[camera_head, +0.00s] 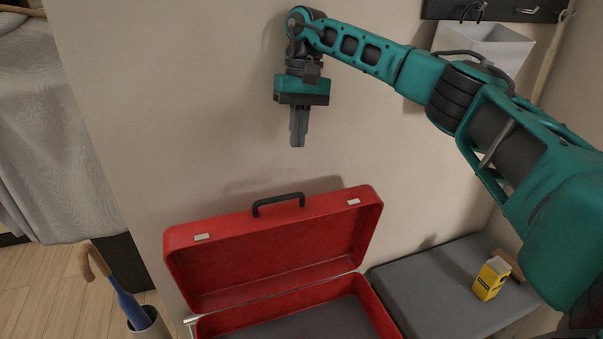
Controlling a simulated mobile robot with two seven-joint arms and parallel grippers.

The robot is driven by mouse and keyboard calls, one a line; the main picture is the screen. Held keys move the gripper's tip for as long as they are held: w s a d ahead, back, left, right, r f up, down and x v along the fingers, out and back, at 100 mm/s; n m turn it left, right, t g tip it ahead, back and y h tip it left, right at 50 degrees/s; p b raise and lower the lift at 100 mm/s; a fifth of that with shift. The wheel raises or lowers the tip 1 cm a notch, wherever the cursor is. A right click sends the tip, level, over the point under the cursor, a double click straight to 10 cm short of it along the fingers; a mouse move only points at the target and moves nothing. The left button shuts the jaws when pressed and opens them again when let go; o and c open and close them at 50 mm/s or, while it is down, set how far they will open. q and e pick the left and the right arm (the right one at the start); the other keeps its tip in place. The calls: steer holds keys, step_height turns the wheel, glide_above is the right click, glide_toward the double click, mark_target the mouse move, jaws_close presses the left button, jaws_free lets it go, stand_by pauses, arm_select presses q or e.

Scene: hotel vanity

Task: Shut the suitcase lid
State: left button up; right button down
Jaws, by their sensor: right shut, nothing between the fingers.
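The red suitcase (275,252) stands open at the lower middle. Its lid is raised, tilted up toward the wall, with a black handle (278,204) on its top edge and two pale latches. Part of the grey-lined base (325,318) shows below the lid; the rest is cut off by the bottom edge. My right gripper (298,140) hangs pointing down in front of the wall, shut and empty, above the lid and handle and apart from them. My left gripper is not in view.
A grey bench (440,290) at the right bears a yellow box (490,278). A white bag (478,50) hangs at the upper right. An umbrella (128,300) stands in a holder at the lower left, near a draped grey cloth (50,130).

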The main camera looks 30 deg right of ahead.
steer(key=d, duration=0.1)
glide_above(300, 200)
steer(key=w+d, duration=0.2)
steer(key=x, duration=0.5)
steer(key=d+x, duration=0.1)
steer(key=x, duration=0.2)
steer(key=shift+w+f, duration=0.35)
steer(key=shift+f, duration=0.1)
steer(key=shift+s+f, duration=0.1)
